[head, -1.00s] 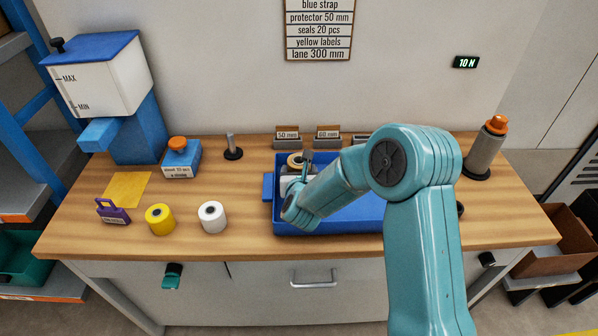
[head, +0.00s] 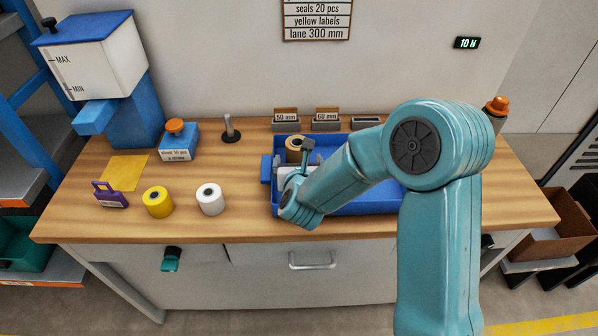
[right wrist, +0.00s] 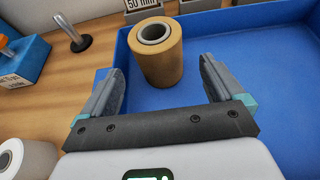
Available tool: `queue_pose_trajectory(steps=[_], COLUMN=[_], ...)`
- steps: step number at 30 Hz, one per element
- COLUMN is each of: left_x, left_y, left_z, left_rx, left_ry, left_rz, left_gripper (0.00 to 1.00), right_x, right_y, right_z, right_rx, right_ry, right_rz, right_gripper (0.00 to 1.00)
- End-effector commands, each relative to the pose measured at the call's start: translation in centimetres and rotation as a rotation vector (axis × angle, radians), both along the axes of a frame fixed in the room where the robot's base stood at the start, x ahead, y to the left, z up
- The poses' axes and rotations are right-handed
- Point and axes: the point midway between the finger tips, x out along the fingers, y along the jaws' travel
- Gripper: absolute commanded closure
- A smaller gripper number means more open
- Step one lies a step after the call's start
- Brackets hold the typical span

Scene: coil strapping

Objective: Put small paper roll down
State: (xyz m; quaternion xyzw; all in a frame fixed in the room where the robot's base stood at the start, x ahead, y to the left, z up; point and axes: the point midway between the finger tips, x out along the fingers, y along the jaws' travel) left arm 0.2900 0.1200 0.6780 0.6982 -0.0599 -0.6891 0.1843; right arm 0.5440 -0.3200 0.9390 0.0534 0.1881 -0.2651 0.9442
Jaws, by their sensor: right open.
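The small paper roll (right wrist: 160,58) is brown with a grey core and stands upright on the floor of the blue tray (right wrist: 222,60), near its left back corner. In the head view the roll (head: 295,146) shows just behind my right gripper. My right gripper (right wrist: 155,88) is open, its two fingers apart on either side of the near part of the roll, with clear gaps, not touching it. In the head view my right gripper (head: 307,158) is over the left part of the tray (head: 267,168), partly hidden by its own wrist. My left gripper is not in view.
A white roll (head: 210,198), a yellow roll (head: 158,201) and a purple tagged item (head: 110,194) stand left of the tray. A black-based peg (head: 229,128) and holders marked 50 mm (head: 286,118) and 60 mm (head: 326,118) stand behind. The bench between peg and white roll is clear.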

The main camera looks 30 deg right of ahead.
Motion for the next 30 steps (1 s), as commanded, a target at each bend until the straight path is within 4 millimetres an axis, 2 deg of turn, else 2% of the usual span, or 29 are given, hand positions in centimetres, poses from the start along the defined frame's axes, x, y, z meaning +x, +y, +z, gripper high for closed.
queue_pose_trajectory(steps=[4, 10, 30], left_x=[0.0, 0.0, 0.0], left_y=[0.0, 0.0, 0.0], left_z=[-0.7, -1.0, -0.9], left_rx=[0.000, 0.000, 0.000], left_ry=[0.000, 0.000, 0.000], left_rz=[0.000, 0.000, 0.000], left_gripper=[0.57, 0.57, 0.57], right_x=[-2.6, -4.6, -4.9], right_y=[1.6, 2.8, 2.9], right_z=[1.2, 2.2, 2.3], right_rx=[0.000, -0.001, 0.000], right_ry=[-0.002, -0.001, 0.000], right_rz=[0.002, 0.000, -0.001], right_gripper=[0.05, 0.05, 0.05])
